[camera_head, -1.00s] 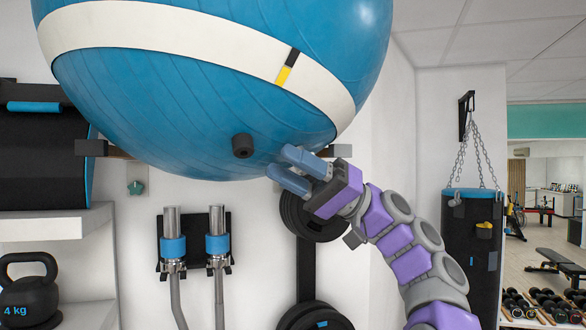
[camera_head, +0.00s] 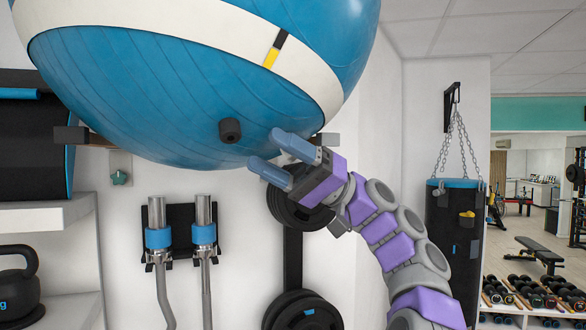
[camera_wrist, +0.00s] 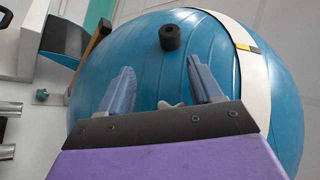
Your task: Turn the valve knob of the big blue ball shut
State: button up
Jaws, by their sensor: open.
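The big blue ball (camera_head: 130,100) with a white band fills the upper left of the head view, on a wall rack. Its valve knob (camera_head: 230,130) is a short dark cylinder on the lower part of the ball. My gripper (camera_head: 272,155) is open and empty, just to the right of and below the knob, apart from it. In the wrist view the knob (camera_wrist: 170,37) stands beyond my two blue fingers (camera_wrist: 163,75), above the gap between the fingertips, with the ball (camera_wrist: 130,50) behind it.
Rack arms (camera_head: 70,136) hold the ball at the wall. Weight plates (camera_head: 300,205) hang right behind my gripper. Bars with blue collars (camera_head: 204,234) hang below the ball. A punching bag (camera_head: 453,230) hangs at right. The air below the knob looks clear.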

jog(key=v, duration=1.7)
jog(key=shift+w+d+f, duration=0.2)
jog(key=shift+w+f, duration=0.05)
